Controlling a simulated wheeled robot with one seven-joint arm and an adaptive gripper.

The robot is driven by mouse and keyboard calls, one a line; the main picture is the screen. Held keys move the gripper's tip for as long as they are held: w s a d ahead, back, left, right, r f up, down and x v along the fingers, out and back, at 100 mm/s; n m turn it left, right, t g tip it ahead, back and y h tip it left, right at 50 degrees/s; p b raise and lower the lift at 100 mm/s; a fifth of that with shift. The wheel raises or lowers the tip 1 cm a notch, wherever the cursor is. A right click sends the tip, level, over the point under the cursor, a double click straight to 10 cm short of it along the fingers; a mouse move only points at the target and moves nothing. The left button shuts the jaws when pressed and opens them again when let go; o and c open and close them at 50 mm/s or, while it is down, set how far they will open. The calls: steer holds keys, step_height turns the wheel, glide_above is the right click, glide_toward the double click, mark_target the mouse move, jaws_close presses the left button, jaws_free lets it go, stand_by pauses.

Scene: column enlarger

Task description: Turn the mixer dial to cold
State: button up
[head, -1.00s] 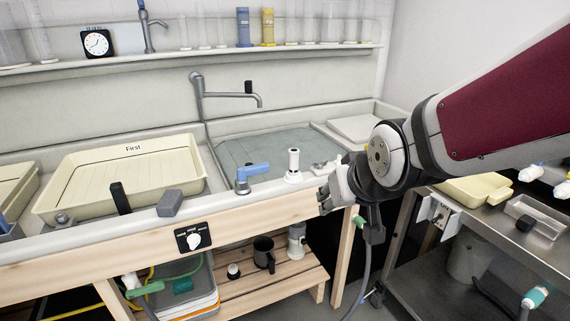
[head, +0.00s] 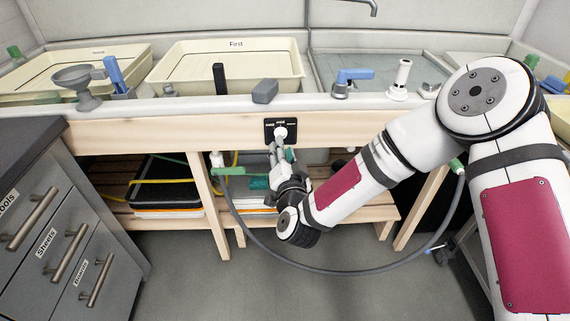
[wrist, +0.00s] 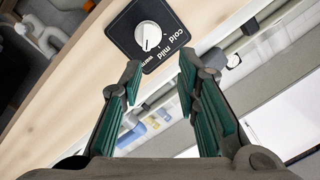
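The mixer dial is a white knob (wrist: 148,36) on a square black plate (wrist: 172,14), lettered cold, mild and warm. A dark mark on the knob seems to point toward the warm side, though it is small. In the head view the dial (head: 281,133) sits on the wooden front rail below the sink, partly covered by my gripper. My gripper (wrist: 160,65) is open and empty, its green-padded fingers apart. The knob lies beyond the fingertips, a little left of the gap's middle in the wrist view. No contact with it shows.
A hose (head: 340,270) loops under my arm below the rail. A grey block (head: 265,91) and a blue-handled tap (head: 352,76) stand on the sink edge above. Grey drawers (head: 60,225) stand at the left; the floor between is clear.

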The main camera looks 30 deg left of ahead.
steer(key=w+a+f+m+t+h+b, duration=0.1)
steer(key=w+a+f+b, duration=0.1)
steer(key=w+a+b, duration=0.1)
steer(key=shift+w+a+f+m+b, duration=0.35)
steer(key=shift+w+a, duration=0.2)
steer(key=shift+w, duration=0.85)
steer(key=shift+w, duration=0.1)
steer(key=shift+r, duration=0.1)
